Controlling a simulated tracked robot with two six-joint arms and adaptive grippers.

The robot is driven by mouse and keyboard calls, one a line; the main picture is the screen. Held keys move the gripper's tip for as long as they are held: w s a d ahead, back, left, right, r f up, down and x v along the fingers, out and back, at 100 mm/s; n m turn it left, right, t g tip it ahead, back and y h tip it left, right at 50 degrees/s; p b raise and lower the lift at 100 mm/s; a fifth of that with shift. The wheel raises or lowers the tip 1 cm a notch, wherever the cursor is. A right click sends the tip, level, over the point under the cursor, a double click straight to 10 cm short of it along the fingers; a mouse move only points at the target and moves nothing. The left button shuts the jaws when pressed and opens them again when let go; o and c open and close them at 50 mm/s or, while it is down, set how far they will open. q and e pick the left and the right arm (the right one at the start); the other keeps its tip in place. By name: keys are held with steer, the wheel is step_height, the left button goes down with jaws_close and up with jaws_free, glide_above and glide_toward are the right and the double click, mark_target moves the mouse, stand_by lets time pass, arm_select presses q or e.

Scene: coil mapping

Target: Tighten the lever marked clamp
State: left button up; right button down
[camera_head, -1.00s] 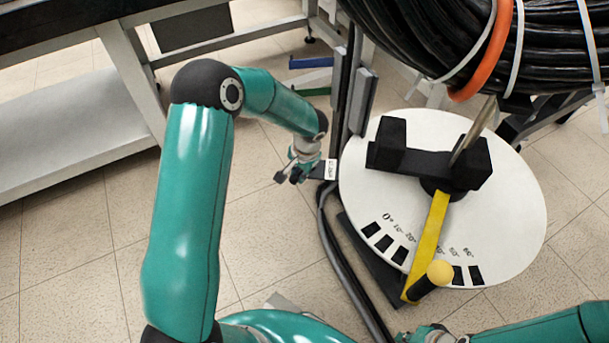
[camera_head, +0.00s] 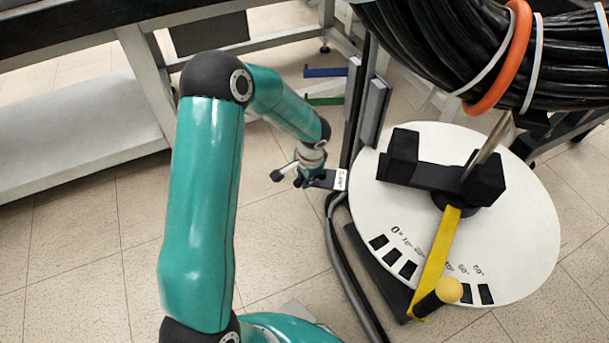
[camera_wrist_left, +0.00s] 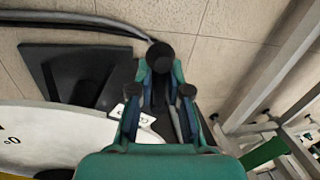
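The clamp lever has a black plate with a white label (camera_head: 341,180) at the left edge of the white dial; the lettering is too small to read surely. A thin rod with a dark knob (camera_head: 277,175) sticks out left of it. My left gripper (camera_head: 308,172) is at the lever, between knob and label. In the left wrist view the fingers (camera_wrist_left: 160,82) stand on either side of a dark round knob (camera_wrist_left: 160,57); whether they press on the lever is hidden. The label shows partly beside the left finger (camera_wrist_left: 134,113). My right gripper is out of view.
The dial (camera_head: 525,235) carries degree marks and a yellow pointer (camera_head: 437,255) with a yellow ball. A black cable coil (camera_head: 440,50) with an orange band hangs above. Dark stand posts (camera_head: 372,105) rise behind the lever. A grey bench (camera_head: 80,130) stands left; floor between is clear.

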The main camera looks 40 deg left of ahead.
arm_select(q)
steer(key=o, duration=0.5)
steer(key=shift+s+a+f, duration=0.1)
steer(key=shift+s+a, duration=0.1)
steer(key=shift+s, duration=0.1)
steer(key=shift+o, duration=0.3)
steer(key=shift+w, duration=0.1)
step_height(320, 180, up, 12)
steer(key=d, duration=0.2)
steer(key=shift+s+d, duration=0.2)
steer(key=shift+s, duration=0.1)
steer(key=shift+f, duration=0.1)
steer(key=shift+f, duration=0.1)
